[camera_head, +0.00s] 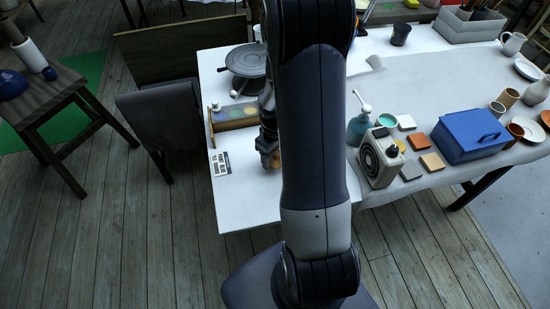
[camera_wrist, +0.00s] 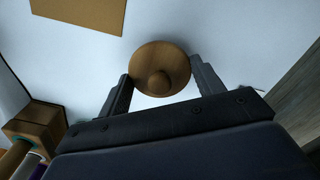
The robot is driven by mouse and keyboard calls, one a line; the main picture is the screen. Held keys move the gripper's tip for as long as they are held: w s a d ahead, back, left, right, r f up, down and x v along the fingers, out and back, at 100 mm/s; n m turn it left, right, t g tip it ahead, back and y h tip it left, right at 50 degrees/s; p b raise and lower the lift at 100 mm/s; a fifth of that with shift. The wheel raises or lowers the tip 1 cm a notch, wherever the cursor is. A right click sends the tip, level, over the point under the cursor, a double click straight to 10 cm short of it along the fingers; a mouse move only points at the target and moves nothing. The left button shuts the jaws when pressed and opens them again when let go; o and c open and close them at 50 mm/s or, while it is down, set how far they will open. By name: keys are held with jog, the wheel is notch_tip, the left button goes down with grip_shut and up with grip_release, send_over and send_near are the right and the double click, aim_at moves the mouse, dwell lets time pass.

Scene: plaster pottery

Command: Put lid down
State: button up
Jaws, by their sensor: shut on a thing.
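The lid (camera_wrist: 148,57), a round brown wooden disc with a knob, sits between the fingertips of my gripper (camera_wrist: 160,75) in the wrist view. My gripper is shut on it by its edges. White tabletop shows around it; I cannot tell whether the lid touches the table or anything below it. In the head view my gripper (camera_head: 268,158) is low over the white table (camera_head: 245,195), largely hidden by my arm, and a small brown part of the lid may show beside it.
A teal bottle (camera_head: 358,126), a beige device (camera_head: 380,160) and a blue box (camera_head: 470,134) stand to the right. The table front is mostly clear.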

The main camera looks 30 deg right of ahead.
jog(key=shift+f, duration=1.2)
jog(key=shift+f, duration=0.2)
jog(key=o, duration=1)
jog(key=shift+c, duration=0.2)
jog(key=shift+r, duration=0.15)
notch_tip(320, 180, up, 12)
jog(key=shift+r, duration=0.1)
